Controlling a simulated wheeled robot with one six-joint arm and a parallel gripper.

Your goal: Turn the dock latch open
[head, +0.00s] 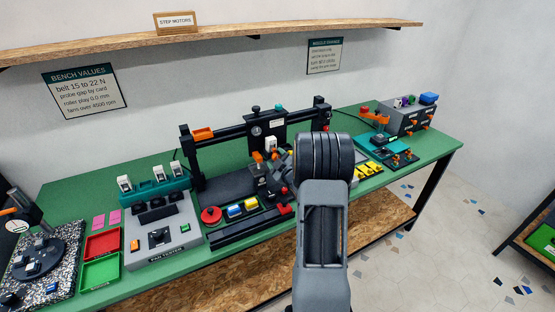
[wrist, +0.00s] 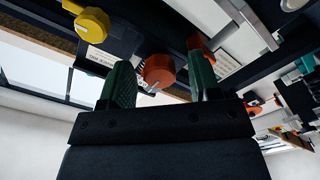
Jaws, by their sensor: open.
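In the wrist view my gripper (wrist: 160,62) is open, with one green-padded finger on each side of a round orange-red knob (wrist: 158,71). The knob carries a small pale pointer mark and may be the dock latch; I cannot tell for certain. It sits between the fingertips, with visible gaps at both sides, and I cannot tell how deep it lies between them. A yellow knob (wrist: 92,25) is at the upper left of the wrist view. In the head view my arm reaches over the printer frame (head: 190,158) and hides part of it; the fingers are hard to make out there.
The black gantry stands over the green bench (head: 148,168). A grey tester box (head: 165,240) and red and green trays (head: 101,243) are at left. A teal fixture (head: 383,148) and a grey drawer unit (head: 402,118) are at right. A wooden shelf (head: 230,36) runs above.

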